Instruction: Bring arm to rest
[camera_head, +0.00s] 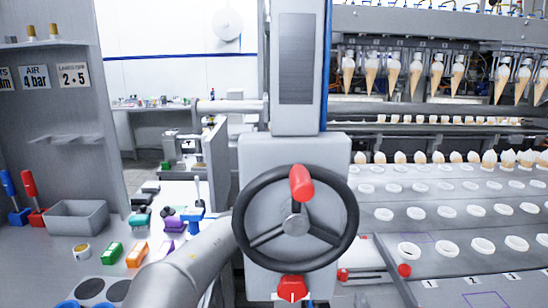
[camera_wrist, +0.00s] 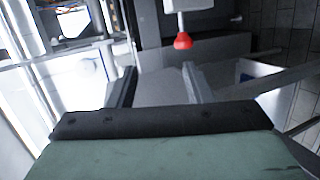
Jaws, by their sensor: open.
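In the wrist view my gripper (camera_wrist: 157,80) shows two dark fingers standing well apart. It is open, and nothing is held between them. A blurred grey surface lies behind the gap. A red knob (camera_wrist: 183,41) under a pale block is beyond the fingertips, a little right of centre and apart from them. In the head view my grey arm crosses the bottom left, and my gripper is out of the picture.
A black handwheel (camera_head: 349,225) with a red grip stands at centre, with a red knob (camera_head: 292,288) below. On the left, a bench holds a grey bin (camera_head: 76,218) and coloured blocks. At right, a conveyor (camera_head: 455,293) has rows of white ring holders, with cones hanging above.

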